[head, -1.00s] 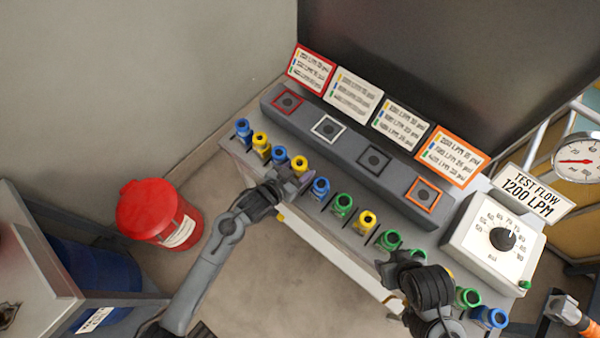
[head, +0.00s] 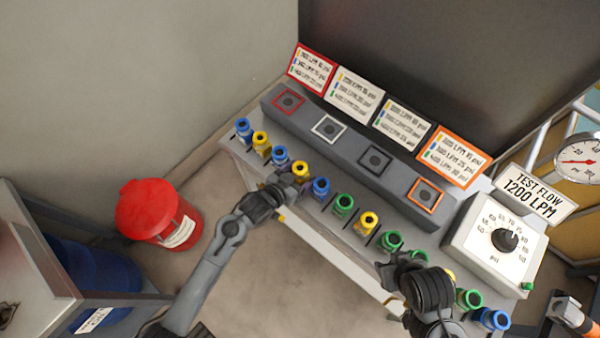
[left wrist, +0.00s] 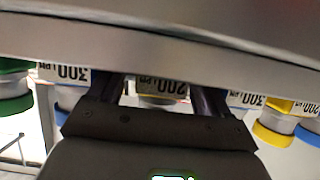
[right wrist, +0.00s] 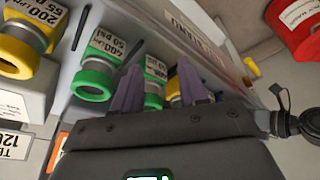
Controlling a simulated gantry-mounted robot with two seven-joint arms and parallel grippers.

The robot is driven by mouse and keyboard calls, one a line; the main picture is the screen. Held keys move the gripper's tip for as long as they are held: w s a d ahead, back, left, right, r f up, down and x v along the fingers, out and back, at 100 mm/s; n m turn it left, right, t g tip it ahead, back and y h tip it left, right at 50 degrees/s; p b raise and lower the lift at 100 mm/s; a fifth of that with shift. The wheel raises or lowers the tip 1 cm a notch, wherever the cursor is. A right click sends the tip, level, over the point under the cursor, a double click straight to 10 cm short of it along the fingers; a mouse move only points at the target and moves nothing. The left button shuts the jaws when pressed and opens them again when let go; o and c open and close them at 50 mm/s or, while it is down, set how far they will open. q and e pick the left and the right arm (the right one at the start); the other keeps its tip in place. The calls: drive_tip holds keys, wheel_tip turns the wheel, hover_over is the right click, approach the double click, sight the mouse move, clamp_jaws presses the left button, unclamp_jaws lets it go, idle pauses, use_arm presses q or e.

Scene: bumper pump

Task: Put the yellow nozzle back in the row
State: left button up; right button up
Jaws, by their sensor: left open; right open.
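The yellow nozzle (head: 300,169) stands in the row between two blue nozzles, in line with them. My left gripper (head: 288,182) is at its front side, fingers open. In the left wrist view, its 200 LPM label (left wrist: 165,87) shows between the dark fingers, with gaps at both sides; the rest is hidden. My right gripper (head: 402,264) is low over the right part of the row. In the right wrist view its fingers (right wrist: 158,92) are open, with a green nozzle (right wrist: 153,88) seen between them, seemingly beyond the tips.
The nozzle row continues with blue, yellow and green nozzles, close on both sides of my grippers. Behind it is a grey block with square-framed ports (head: 329,127) and label cards. A dial box (head: 478,245) stands right. A red bucket (head: 160,217) is on the floor left.

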use_arm(q)
drive_tip(key=shift+r, duration=0.1)
drive_tip(key=shift+r, duration=0.15)
use_arm(e)
drive_tip(key=shift+r, duration=0.15)
wheel_tip(320, 180, up, 2)
drive_tip(key=shift+a+p, duration=0.1)
drive_tip(key=shift+p, duration=1)
use_arm(q)
drive_tip(key=s+a+r+n+g+y, duration=0.3)
drive_tip(key=s+a+y, duration=0.1)
drive_tip(key=s+a, duration=0.7)
drive_tip(key=s+a+r+n+g+y, duration=0.3)
drive_tip(key=s+a, duration=0.8)
drive_tip(key=s, duration=0.5)
drive_tip(key=shift+r+g+y, duration=0.4)
drive_tip(key=shift+r+y, duration=0.1)
drive_tip(key=shift+y, duration=0.3)
drive_tip(key=shift+d+r, duration=0.1)
